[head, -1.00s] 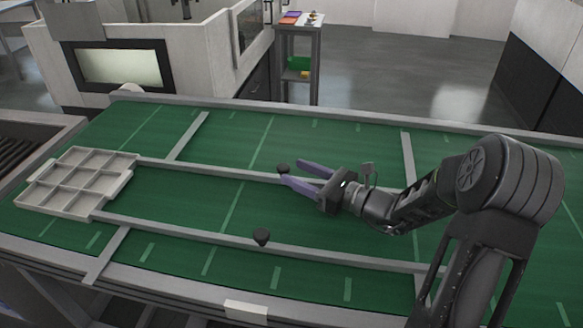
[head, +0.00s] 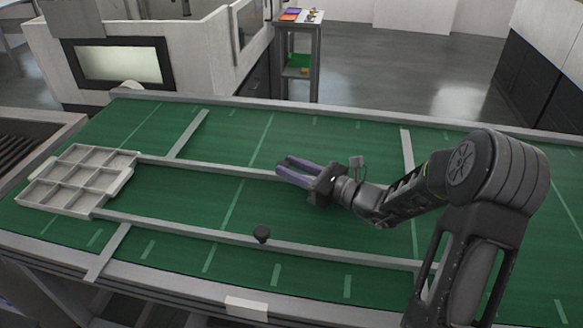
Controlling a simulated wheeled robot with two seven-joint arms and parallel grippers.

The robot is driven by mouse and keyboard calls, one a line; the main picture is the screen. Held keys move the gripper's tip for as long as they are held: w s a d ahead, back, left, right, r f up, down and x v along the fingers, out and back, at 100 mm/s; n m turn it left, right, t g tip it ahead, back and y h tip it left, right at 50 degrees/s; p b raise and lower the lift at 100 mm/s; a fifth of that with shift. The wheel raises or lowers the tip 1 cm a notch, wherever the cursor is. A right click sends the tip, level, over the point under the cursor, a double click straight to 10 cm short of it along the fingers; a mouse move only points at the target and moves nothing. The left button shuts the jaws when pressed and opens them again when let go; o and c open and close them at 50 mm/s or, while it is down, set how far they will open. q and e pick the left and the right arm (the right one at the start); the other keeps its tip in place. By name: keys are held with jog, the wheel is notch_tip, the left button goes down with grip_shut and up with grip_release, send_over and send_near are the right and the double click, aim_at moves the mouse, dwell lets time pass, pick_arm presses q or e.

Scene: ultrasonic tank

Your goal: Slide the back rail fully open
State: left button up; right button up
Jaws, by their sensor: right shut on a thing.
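The back rail (head: 210,168) is a thin grey bar running across the green table from the pale compartment tray toward the right. My right gripper (head: 284,167), with purple fingers, is at this rail, shut on its dark knob. The knob is hidden between the fingers. The arm comes in from the right and covers the rail's right part. My left gripper is not in view.
The pale tray (head: 72,178) sits at the left end of both rails. Grey crossbars (head: 189,135) lie across the green surface (head: 330,215).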

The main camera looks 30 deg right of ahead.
grip_shut()
jog(key=shift+d, duration=0.1)
dwell(0.8)
jog(key=shift+w+d, duration=0.15)
jog(key=shift+w, duration=0.1)
jog(key=w+d+b, duration=0.1)
jog(key=w+d, duration=0.2)
jog(key=w, duration=0.2)
jog(key=w+d+b, duration=0.1)
jog(key=w+d, duration=0.3)
jog(key=w, duration=0.1)
jog(key=w+d+b, duration=0.2)
jog(key=w+d, duration=0.2)
jog(key=w, duration=0.1)
jog(key=shift+d, duration=0.1)
jog(key=shift+w+d, duration=0.35)
jog(key=shift+r, duration=0.15)
jog(key=shift+d, duration=0.1)
